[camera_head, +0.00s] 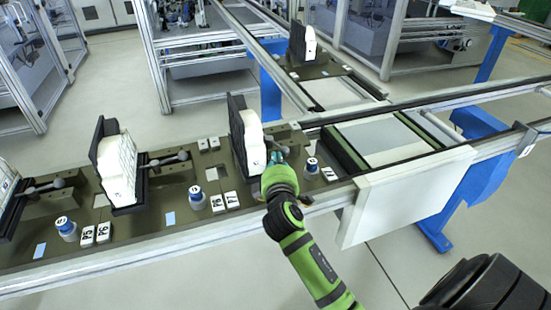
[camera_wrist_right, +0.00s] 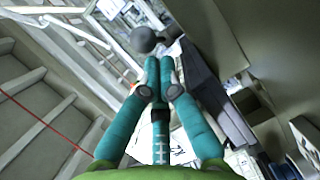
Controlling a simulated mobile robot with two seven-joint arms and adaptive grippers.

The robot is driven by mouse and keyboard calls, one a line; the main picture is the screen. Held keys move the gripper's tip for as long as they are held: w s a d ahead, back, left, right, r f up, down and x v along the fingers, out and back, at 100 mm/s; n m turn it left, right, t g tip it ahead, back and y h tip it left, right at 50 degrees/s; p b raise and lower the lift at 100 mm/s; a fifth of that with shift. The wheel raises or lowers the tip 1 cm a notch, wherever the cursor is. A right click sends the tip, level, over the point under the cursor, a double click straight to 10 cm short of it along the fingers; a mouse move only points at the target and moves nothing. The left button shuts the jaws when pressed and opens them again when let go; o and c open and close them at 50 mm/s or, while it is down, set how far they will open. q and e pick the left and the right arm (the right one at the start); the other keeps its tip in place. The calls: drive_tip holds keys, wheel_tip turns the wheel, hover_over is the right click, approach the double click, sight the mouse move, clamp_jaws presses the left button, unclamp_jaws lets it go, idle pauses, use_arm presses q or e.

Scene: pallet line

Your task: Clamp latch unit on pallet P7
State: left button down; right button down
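The latch unit (camera_head: 253,139), a white block against a dark upright plate, stands on the right-hand pallet of the front line. A small tag reading P7 (camera_head: 231,198) lies at its lower left, beside another tag. My right gripper (camera_head: 277,158) is just right of the unit, its teal fingers low over the pallet and hiding the unit's lever in the head view. In the right wrist view, its fingertips (camera_wrist_right: 159,62) are together with nothing visible between them. A grey ball knob (camera_wrist_right: 143,40) is just beyond the tips; contact cannot be told. My left gripper is out of view.
A similar unit (camera_head: 117,168) with a ball-ended lever (camera_head: 170,158) stands on the pallet to the left. Blue-capped containers (camera_head: 196,197) stand along the front. A white panel (camera_head: 405,197) hangs on the rail at the right. Another unit (camera_head: 302,42) stands on the rear line.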

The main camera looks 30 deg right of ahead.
drive_tip(key=shift+s+d+r+n+t+y+p, duration=0.15)
drive_tip(key=shift+d+n+t+y+p, duration=0.15)
drive_tip(key=shift+d+n+y+p, duration=0.15)
